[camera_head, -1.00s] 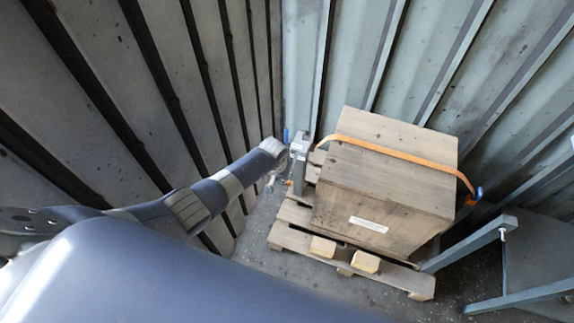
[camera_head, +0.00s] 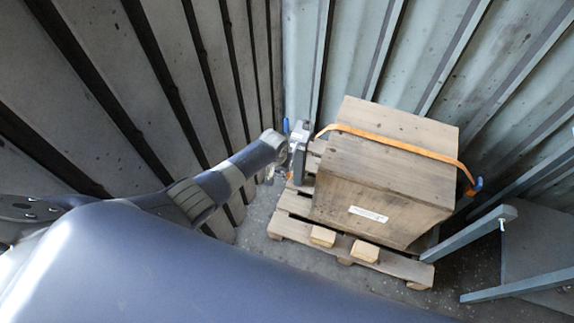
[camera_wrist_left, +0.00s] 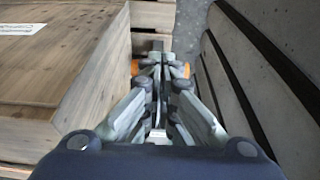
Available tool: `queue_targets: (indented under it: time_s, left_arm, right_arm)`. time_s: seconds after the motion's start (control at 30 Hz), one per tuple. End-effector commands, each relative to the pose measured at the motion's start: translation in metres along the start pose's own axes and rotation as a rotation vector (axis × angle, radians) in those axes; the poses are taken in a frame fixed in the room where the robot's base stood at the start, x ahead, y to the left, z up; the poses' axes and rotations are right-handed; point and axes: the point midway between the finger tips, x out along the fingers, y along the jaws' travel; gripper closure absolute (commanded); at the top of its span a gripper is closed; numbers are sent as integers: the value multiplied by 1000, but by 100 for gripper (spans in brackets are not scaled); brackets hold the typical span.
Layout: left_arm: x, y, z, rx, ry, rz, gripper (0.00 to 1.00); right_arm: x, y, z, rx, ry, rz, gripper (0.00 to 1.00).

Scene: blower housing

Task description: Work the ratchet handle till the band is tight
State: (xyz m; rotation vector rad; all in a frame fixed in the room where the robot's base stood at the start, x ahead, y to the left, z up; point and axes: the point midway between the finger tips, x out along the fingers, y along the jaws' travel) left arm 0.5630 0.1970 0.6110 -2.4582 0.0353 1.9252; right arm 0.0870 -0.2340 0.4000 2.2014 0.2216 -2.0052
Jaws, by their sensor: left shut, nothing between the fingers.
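A wooden crate (camera_head: 385,185) carries an orange band (camera_head: 400,146) across its top. A grey upright metal piece, perhaps the ratchet handle (camera_head: 299,150), stands at the crate's left side; I cannot make out the ratchet's details. My left gripper (camera_head: 268,176) is beside it, partly hidden by my wrist. Small orange parts (camera_wrist_left: 181,70) show on either side of the fingertips. My right gripper is not in view.
The crate sits on a wooden pallet (camera_head: 290,228). Ribbed metal walls (camera_head: 365,45) close the corner behind and to the left (camera_head: 110,70). A grey metal frame (camera_head: 470,236) stands at the right. A narrow strip of floor (camera_head: 253,222) is free left of the pallet.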

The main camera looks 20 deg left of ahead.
Motion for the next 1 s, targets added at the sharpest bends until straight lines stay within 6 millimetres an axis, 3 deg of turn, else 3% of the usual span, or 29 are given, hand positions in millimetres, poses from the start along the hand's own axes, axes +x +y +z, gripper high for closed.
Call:
queue_targets:
  time_s: [0.03, 0.4, 1.0]
  left_arm:
    - [15, 0, 0, -1, 10, 1, 100]
    - [72, 0, 9, 0, 22, 1, 100]
    - [-11, 0, -14, 0, 28, 1, 100]
  right_arm:
    - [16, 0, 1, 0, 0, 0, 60]
    - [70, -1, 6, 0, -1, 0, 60]
    - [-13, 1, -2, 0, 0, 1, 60]
